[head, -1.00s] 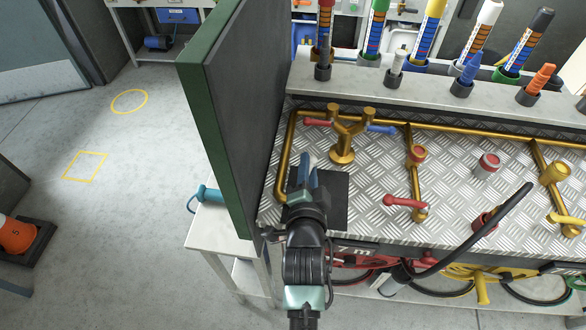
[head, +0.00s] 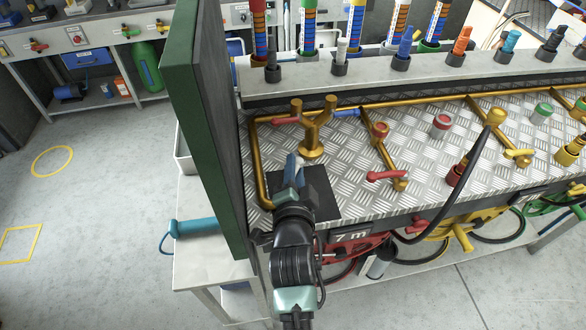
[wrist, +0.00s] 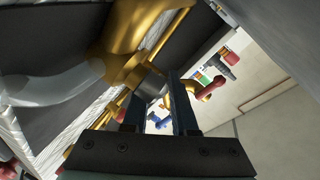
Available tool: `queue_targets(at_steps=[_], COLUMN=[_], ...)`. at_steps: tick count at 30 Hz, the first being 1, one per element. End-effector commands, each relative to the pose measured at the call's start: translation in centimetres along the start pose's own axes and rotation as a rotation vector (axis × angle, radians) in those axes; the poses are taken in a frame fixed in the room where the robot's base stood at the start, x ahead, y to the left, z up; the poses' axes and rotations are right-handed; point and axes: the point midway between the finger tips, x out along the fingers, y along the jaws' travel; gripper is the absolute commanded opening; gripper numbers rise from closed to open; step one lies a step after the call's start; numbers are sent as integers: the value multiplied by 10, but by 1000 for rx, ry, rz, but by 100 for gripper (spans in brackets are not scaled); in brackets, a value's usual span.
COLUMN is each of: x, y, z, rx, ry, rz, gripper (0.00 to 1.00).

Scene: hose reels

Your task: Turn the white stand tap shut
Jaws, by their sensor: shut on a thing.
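A brass stand (head: 311,136) rises from the checker-plate bench, with a red lever (head: 285,121) and a blue lever (head: 346,113) on its arms. The white tap (head: 291,161) shows as a pale lever low in front of the stand, partly covered by my gripper (head: 297,171). In the wrist view, a pale lever (wrist: 50,86) runs left from a brass body (wrist: 122,38). My gripper in that view (wrist: 163,88) has its fingers around a small greyish part beside the brass. The exact contact is hard to make out.
A tall green-edged dark panel (head: 205,130) stands close on the left of my arm. A red lever valve (head: 386,176) is to the right, and a black hose (head: 455,195) arches further right. Coloured gauge tubes line the back ledge (head: 370,78).

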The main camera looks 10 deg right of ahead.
Motion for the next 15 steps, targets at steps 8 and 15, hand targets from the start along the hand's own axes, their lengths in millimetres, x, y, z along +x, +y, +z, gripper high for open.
queue_targets(at_steps=[8, 15], x=[0, 0], y=[2, 1], z=[2, 1], rx=[-1, 0], ry=[-4, -2], rz=[5, 2], gripper=[44, 48])
